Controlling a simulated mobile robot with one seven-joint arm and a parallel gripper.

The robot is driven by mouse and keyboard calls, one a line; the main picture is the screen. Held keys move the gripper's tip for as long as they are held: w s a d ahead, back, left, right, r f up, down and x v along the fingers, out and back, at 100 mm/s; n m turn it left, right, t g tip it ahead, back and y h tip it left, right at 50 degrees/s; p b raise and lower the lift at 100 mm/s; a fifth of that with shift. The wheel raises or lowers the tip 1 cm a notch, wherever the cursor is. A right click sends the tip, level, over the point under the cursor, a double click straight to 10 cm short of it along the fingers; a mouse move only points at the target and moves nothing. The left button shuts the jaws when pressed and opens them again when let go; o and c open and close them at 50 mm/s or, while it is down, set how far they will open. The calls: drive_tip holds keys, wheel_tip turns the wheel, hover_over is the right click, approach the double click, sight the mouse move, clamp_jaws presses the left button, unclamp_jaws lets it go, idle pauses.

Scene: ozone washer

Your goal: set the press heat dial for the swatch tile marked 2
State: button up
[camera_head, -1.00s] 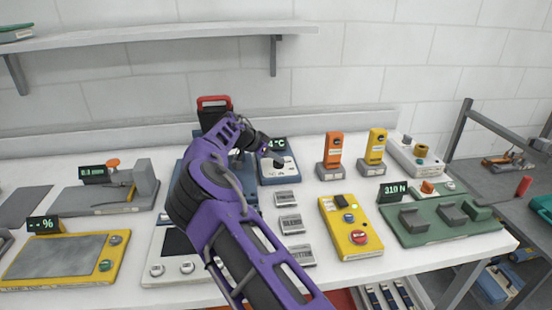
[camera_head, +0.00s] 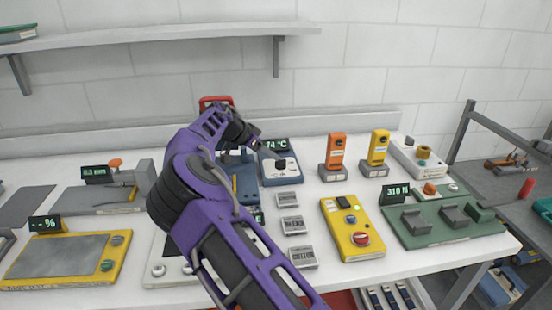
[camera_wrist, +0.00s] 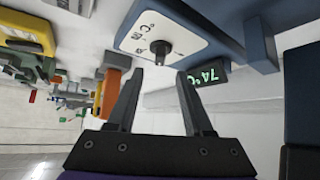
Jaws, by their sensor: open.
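The press heat dial, a black knob (camera_head: 280,163) on a white plate, stands in view on the blue press unit (camera_head: 283,181). The green display (camera_head: 274,145) above it reads 74 °C. In the wrist view the knob (camera_wrist: 160,50) lies just beyond and between the fingertips of my gripper (camera_wrist: 159,74), which is open, empty and apparently clear of it. In the head view my gripper (camera_head: 256,146) is up and left of the knob. Three grey swatch tiles (camera_head: 288,199) (camera_head: 293,225) (camera_head: 302,257) lie in a column; the front one reads COTTON, and their numbers are unreadable.
Orange (camera_head: 335,155) and yellow (camera_head: 376,152) upright devices stand right of the dial. A yellow control box (camera_head: 351,228) and a green fixture (camera_head: 440,219) are at the right. My arm covers part of the press and a white panel at centre left.

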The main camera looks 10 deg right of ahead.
drive_tip(key=v, duration=1.1)
drive_tip(key=shift+a+r, duration=0.25)
drive_tip(key=shift+r, duration=0.1)
